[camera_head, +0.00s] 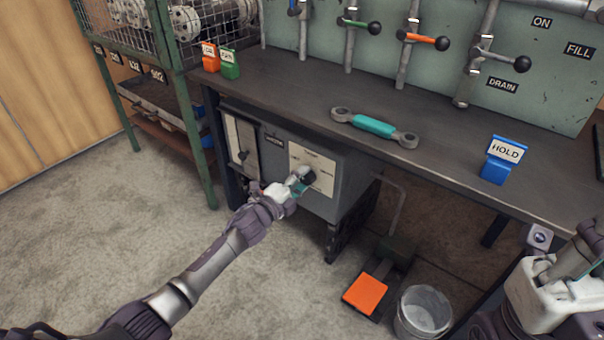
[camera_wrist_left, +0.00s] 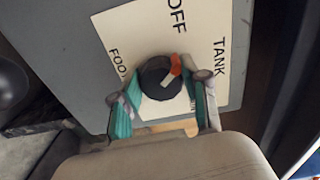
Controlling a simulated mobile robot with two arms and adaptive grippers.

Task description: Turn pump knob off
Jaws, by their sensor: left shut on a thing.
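The pump knob (camera_wrist_left: 160,78) is black and round with an orange-and-white pointer. It sits on a white label plate (camera_wrist_left: 112,30) reading OFF at the top, TANK at the right and a partly hidden FOO... at the left. The pointer's orange end points up and slightly right, towards the side between OFF and TANK. My left gripper (camera_wrist_left: 163,98) is shut on the knob, its teal-padded fingers on either side. In the head view my left gripper (camera_head: 299,182) reaches the plate on the grey pump box (camera_head: 345,185). My right gripper (camera_head: 578,258) is at the lower right; its jaws are unclear.
The dark workbench (camera_head: 270,90) overhangs the box and carries a teal-handled link (camera_head: 374,126) and a blue HOLD sign (camera_head: 497,168). An orange foot pedal (camera_head: 365,294) and a bucket (camera_head: 424,312) stand on the floor at right. A green cage rack (camera_head: 189,120) stands at left.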

